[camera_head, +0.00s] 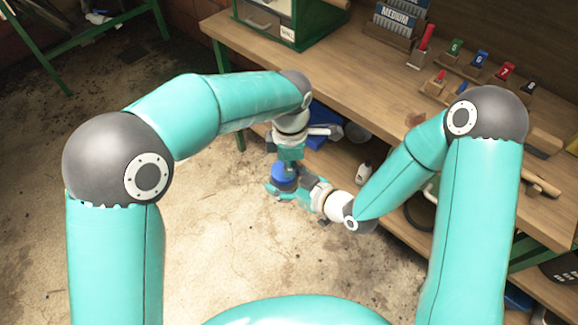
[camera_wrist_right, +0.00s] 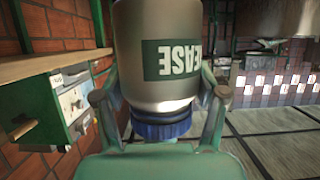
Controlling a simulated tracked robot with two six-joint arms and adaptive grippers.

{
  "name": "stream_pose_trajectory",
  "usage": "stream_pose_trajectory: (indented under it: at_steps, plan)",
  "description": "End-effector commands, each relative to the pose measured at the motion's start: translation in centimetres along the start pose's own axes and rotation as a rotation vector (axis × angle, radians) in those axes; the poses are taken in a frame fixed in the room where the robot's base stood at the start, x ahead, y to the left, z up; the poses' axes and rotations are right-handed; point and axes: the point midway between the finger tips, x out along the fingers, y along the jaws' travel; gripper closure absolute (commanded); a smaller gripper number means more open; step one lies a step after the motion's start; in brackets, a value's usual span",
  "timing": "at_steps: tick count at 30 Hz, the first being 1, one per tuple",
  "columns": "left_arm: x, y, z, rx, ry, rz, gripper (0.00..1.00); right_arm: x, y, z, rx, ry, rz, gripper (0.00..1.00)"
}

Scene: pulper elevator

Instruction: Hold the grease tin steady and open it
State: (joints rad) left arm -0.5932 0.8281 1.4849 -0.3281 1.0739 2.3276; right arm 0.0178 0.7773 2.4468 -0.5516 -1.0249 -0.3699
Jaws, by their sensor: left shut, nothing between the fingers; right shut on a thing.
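The grease tin (camera_wrist_right: 165,50) fills the middle of the right wrist view, which shows it upside down with its lettering inverted. Its blue lid (camera_wrist_right: 162,124) is on the tin's neck end. In the head view the blue lid (camera_head: 284,171) is seen from above, and the body below is mostly hidden. My right gripper (camera_head: 287,188) is shut on the tin, with a finger on each side of the body in the wrist view (camera_wrist_right: 161,97). My left gripper (camera_head: 288,160) points down just above the lid, shut and empty. I cannot tell whether it touches the lid.
The wooden workbench (camera_head: 330,85) runs along the back and right, with a green drawer cabinet (camera_head: 290,22) on it. Colored numbered blocks and tools lie at its right. A lower shelf (camera_head: 340,168) holds a blue bin and a white bottle. The concrete floor in front is clear.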

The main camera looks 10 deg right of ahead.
Motion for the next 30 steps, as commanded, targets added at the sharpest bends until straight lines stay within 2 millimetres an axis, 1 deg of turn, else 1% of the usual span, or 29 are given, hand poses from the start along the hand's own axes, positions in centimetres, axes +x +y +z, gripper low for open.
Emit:
stream_pose_trajectory:
  at_steps: [1,4,5,16,19,23,27,30]
  plan:
    - [0.7,0.2,-0.3,0.002,0.007,-0.002,0.89,-0.1,-0.1,-0.8,-0.013,0.023,-0.003,1.00]
    - [0.7,0.1,-0.3,0.003,0.008,-0.002,0.72,-0.1,-0.1,-0.8,-0.013,0.024,-0.003,1.00]
    - [0.7,0.1,-0.3,0.003,0.008,-0.003,0.69,-0.1,0.0,-0.8,-0.013,0.024,-0.002,1.00]
    - [0.6,-0.1,-0.2,0.004,0.009,-0.008,0.69,0.0,0.2,-0.8,-0.010,0.024,0.004,1.00]
    - [0.3,-0.1,-0.2,0.004,0.009,-0.008,0.69,0.0,0.3,-0.8,-0.009,0.024,0.005,1.00]
    - [-1.1,-0.1,-0.1,0.005,0.007,-0.005,0.69,0.0,0.3,-0.7,-0.007,0.023,0.006,1.00]
    - [-3.0,0.0,-0.1,0.004,0.005,-0.002,0.69,0.0,0.2,-0.6,-0.006,0.019,0.004,1.00]
    - [-3.9,0.0,-0.1,0.004,0.005,-0.002,0.69,0.0,0.2,-0.5,-0.006,0.017,0.003,1.00]
